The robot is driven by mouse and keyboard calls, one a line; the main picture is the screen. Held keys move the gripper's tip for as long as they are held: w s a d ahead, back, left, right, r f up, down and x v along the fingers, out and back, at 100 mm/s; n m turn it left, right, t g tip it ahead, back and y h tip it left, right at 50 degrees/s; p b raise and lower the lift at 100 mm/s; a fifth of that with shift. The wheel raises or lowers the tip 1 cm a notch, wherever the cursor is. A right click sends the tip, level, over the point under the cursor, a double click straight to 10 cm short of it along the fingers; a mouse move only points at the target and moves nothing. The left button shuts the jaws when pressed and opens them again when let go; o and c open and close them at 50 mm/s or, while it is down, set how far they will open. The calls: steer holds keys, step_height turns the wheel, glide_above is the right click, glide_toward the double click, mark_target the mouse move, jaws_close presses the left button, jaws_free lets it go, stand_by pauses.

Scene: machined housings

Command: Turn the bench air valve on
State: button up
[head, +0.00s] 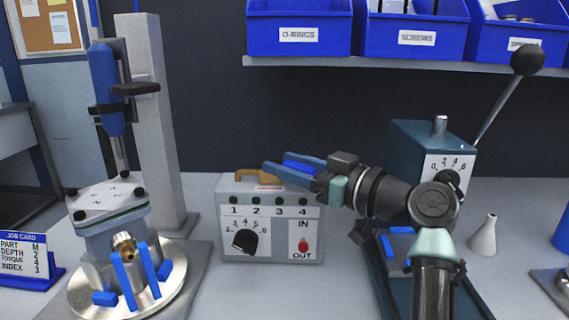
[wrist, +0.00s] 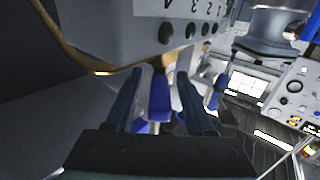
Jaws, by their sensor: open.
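A grey control box (head: 270,226) on the bench has several dark green lamps, a black dial and a red IN/OUT button. A brass-coloured part (head: 252,176) shows at its top; it also shows along the box edge in the wrist view (wrist: 92,68). My gripper (head: 282,167) is open over the top of the box, its dark blue fingers pointing left. In the wrist view, a bright blue piece (wrist: 160,97) stands between the open fingers; it may be the air valve's lever, but I cannot tell for sure. Whether a finger touches it is unclear.
A press with a clamped housing (head: 112,215) stands at left beside a job card (head: 24,254). A teal machine (head: 425,140) with a ball-ended lever is at right, near a grey cone (head: 484,236). Blue bins (head: 298,35) hang above. Some bench in front of the box is clear.

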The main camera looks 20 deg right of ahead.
steer(key=v, duration=1.2)
steer(key=shift+p, duration=0.3)
steer(key=shift+d, duration=0.1)
